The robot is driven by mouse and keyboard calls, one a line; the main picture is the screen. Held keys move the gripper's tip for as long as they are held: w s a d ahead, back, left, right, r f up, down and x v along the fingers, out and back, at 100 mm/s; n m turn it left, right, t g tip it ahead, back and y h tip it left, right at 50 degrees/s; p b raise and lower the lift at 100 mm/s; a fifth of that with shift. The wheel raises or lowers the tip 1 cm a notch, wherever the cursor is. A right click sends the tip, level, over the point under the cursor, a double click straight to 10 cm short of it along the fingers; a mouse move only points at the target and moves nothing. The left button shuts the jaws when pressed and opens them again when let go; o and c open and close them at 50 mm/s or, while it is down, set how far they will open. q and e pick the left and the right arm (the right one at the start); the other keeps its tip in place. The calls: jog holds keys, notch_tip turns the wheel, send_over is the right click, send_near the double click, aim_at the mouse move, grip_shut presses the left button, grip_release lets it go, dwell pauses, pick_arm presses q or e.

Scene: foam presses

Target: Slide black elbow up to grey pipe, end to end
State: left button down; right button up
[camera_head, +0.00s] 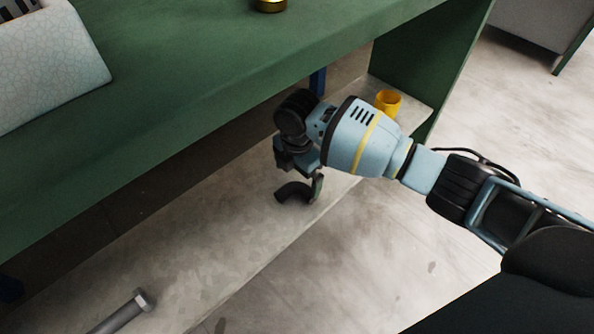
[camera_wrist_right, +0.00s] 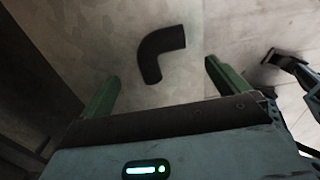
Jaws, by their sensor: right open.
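The black elbow (camera_head: 293,192) lies on the low pale shelf under the green bench. My right gripper (camera_head: 306,178) is above and beside it, pointing down, with one green finger showing. In the right wrist view the elbow (camera_wrist_right: 160,52) lies ahead of the two spread green fingers of my right gripper (camera_wrist_right: 165,84), with clear gaps to both, so it is not held. The grey pipe (camera_head: 118,315) lies on the same shelf at the lower left, well apart from the elbow; its near part is cut off by the frame. My left gripper is not in view.
The green bench top (camera_head: 190,75) overhangs the pale shelf (camera_head: 215,240). A yellow cup-like part (camera_head: 388,101) stands near the shelf's far end. A white crate (camera_head: 50,70) and a brass part (camera_head: 270,4) are on the bench. The shelf between elbow and pipe looks clear.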

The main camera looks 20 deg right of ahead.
aim_at(297, 198)
notch_tip(297, 198, down, 7)
jog(key=b, duration=0.3)
jog(key=c, duration=1.2)
